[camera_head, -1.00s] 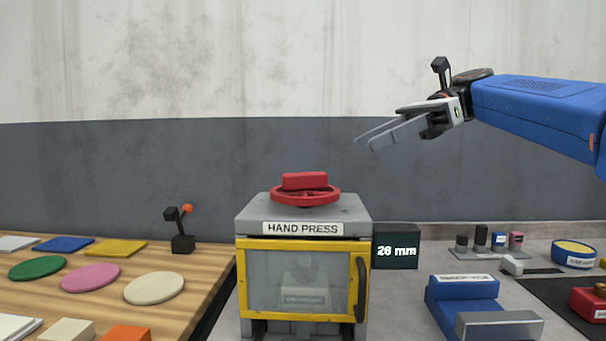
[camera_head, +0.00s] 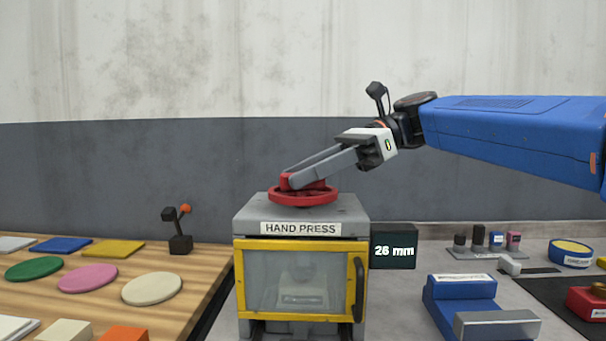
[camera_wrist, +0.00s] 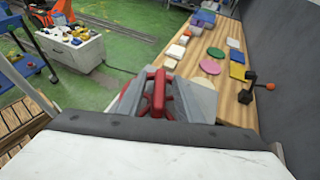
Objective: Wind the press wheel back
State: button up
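The red press wheel (camera_head: 303,196) lies flat on top of the grey hand press (camera_head: 352,212), with a raised red grip bar across it. My gripper (camera_head: 287,180) reaches down from the right, its fingers at the red bar. In the wrist view the red bar (camera_wrist: 159,92) stands between my two fingers (camera_wrist: 158,98). The fingers look spread, and I cannot tell whether they touch the bar. The press has a yellow-framed clear door (camera_head: 300,283), closed, with a pale block behind it. The display (camera_head: 394,246) beside the press reads 26 mm.
A wooden table (camera_head: 205,285) with coloured discs and plates stands at the left. A small dark stand with an orange ball (camera_head: 180,232) is on its back edge. A blue and grey fixture (camera_head: 470,305) and small parts stand on the right bench.

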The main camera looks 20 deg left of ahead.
jog(key=shift+a, duration=0.1)
grip_shut()
jog(key=shift+f+n+g+h, duration=0.1)
jog(key=shift+n+g+h, duration=0.3)
jog(key=shift+n+g, duration=0.2)
jog(key=shift+n+g+h, duration=0.8)
jog(key=shift+n+h, duration=0.1)
jog(key=shift+n, duration=0.1)
grip_release()
